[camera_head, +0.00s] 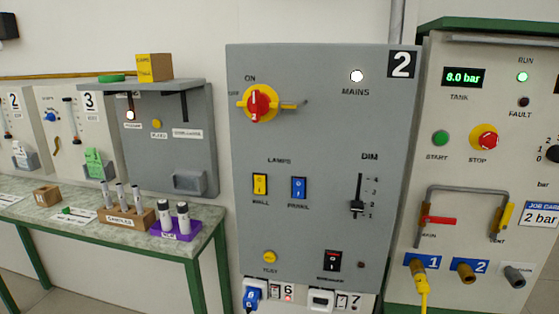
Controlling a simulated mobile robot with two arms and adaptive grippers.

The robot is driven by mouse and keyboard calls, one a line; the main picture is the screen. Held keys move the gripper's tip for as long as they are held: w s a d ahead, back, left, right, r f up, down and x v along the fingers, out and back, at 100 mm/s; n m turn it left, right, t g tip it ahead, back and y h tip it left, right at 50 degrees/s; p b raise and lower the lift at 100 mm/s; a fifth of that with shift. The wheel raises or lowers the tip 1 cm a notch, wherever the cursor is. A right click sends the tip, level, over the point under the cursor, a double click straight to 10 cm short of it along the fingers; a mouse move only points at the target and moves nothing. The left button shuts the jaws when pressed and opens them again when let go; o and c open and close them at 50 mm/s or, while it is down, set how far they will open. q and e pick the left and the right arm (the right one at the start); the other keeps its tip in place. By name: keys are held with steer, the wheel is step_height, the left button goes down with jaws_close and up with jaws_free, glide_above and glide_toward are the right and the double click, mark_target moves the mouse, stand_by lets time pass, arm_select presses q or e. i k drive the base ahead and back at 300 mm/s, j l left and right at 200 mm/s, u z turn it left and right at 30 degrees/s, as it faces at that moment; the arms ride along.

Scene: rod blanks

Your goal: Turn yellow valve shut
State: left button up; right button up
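The yellow valve lever (506,217) is on the right-hand panel, at the right leg of a grey U-shaped pipe (466,190), above the label VENT. The lever stands nearly upright, in line with the pipe leg and tilted slightly. A red valve lever (440,221) at the left leg, by the label MAIN, lies across its pipe. Neither of my grippers is in view, and nothing touches the yellow lever.
Below the valves are ports 1 and 2, with a yellow hose (421,283) in port 1. A red stop button (484,139) and a green start button (440,138) sit above. The tank display (463,77) reads 8.0 bar. A grey cabinet (320,130) stands left.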

mark_target(504, 222)
steer(key=z, duration=1.4)
